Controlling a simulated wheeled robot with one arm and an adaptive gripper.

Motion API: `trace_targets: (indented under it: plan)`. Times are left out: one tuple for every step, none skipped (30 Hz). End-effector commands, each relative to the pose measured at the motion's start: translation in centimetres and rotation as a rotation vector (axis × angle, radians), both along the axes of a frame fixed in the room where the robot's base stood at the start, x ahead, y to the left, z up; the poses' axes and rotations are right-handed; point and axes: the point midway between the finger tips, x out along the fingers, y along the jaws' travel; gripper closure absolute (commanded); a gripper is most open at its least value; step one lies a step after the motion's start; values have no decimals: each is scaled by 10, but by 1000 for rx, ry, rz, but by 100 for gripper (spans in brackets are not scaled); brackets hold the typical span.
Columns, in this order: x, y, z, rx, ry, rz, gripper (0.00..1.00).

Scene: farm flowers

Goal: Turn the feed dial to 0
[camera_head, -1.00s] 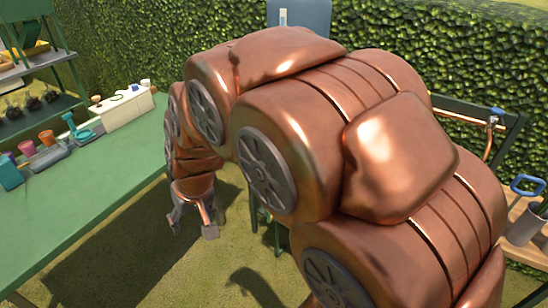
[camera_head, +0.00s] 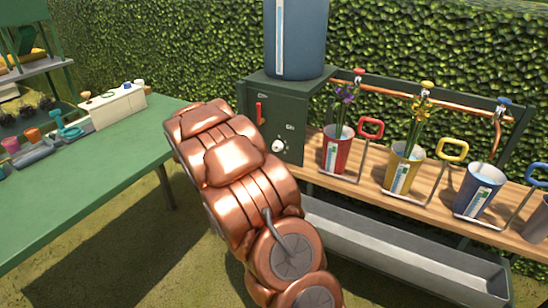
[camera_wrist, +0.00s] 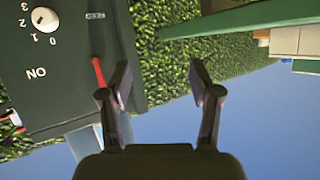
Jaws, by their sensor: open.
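The feed dial is a white knob (camera_head: 278,146) on the front of a dark green box (camera_head: 290,112). In the wrist view the knob (camera_wrist: 45,19) is at the top left, with the marks 0, 1, 2 and 3 around it; I cannot tell which mark it points to. My gripper (camera_wrist: 160,85) is open and empty, its two fingers apart over hedge and sky, to the right of the dial and not touching it. In the head view my arm hides the gripper.
A red lever (camera_head: 259,113) is on the box, left of the dial; in the wrist view it is close to the left finger. A blue tank (camera_head: 297,40) stands on top. Flower cups stand on a wooden shelf (camera_head: 360,188) to the right. A green table (camera_head: 90,165) is at left.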

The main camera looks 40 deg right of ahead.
Motion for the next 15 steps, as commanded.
trace_targets:
  plan:
    - [2,-18,-20,-30,-17,-45,37]
    - [2,-29,-26,-50,-31,-74,37]
    - [2,-42,-33,-78,-46,-110,37]
    - [0,-52,-39,-99,-56,-139,37]
    - [-2,-62,-47,-118,-64,-167,37]
    - [-5,-75,-54,-148,-78,-208,37]
    - [-8,-85,-61,-168,-85,-236,37]
    - [-12,-94,-67,-192,-93,-265,37]
    - [-16,-104,-76,-219,-101,-302,37]
    - [-21,-112,-80,-241,-110,-332,37]
    - [-25,-120,-86,-260,-114,-357,37]
    - [-31,-128,-95,-285,-116,-390,37]
    - [-35,-133,-99,-305,-119,-412,37]
    - [-40,-138,-103,-320,-120,-433,37]
    - [-45,-144,-108,-341,-123,-459,37]
